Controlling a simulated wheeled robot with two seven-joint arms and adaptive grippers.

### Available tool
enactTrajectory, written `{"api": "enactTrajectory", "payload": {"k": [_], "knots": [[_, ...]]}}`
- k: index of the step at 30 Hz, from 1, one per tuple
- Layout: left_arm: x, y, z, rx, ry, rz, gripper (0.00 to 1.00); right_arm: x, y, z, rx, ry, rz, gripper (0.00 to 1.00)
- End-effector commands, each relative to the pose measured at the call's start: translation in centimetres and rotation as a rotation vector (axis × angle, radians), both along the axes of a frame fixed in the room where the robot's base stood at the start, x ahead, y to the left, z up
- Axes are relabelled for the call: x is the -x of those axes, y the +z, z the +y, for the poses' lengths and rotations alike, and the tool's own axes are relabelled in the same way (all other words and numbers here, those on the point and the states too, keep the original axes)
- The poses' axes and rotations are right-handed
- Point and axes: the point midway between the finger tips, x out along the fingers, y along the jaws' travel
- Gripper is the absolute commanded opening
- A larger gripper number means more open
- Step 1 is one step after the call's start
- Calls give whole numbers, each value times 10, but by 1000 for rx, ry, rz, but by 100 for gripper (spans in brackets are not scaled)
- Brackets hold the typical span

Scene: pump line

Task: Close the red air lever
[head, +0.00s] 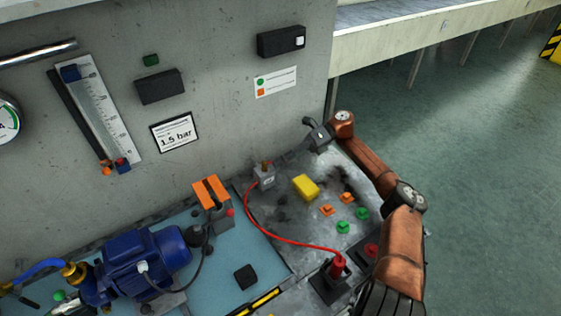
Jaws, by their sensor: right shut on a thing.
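A small grey valve block (264,181) with a brownish-red top stands at the back left of the grey worn plate, near the wall. A red hose (252,213) runs from it to a red fitting (337,266) at the front. My right gripper (283,160) reaches in from the right, low along the wall, with its fingers at the block's top. It is shut on what seems to be the red air lever there. The fingers largely hide the lever, so its exact angle cannot be told. My left gripper is out of view.
A yellow block (306,188) and orange and green buttons (343,227) sit right of the hose. A blue pump motor (146,258) and an orange-topped unit (211,193) stand on the left. A wall sign (175,132) reads 1.5 bar. Open floor lies right.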

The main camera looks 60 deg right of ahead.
Motion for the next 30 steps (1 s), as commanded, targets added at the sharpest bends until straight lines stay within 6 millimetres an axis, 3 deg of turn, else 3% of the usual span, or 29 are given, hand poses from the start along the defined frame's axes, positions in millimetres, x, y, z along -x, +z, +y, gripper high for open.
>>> {"api": "enactTrajectory", "payload": {"k": [2,3,8,20,30], "knots": [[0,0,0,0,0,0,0,2,-5,1,2,3,11,0],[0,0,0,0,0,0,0,2,-5,1,2,3,11,14],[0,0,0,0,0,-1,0,1,-4,0,1,2,8,25],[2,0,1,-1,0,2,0,1,1,-4,1,-1,0,25],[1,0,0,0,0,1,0,22,10,-49,2,-4,6,25]]}}
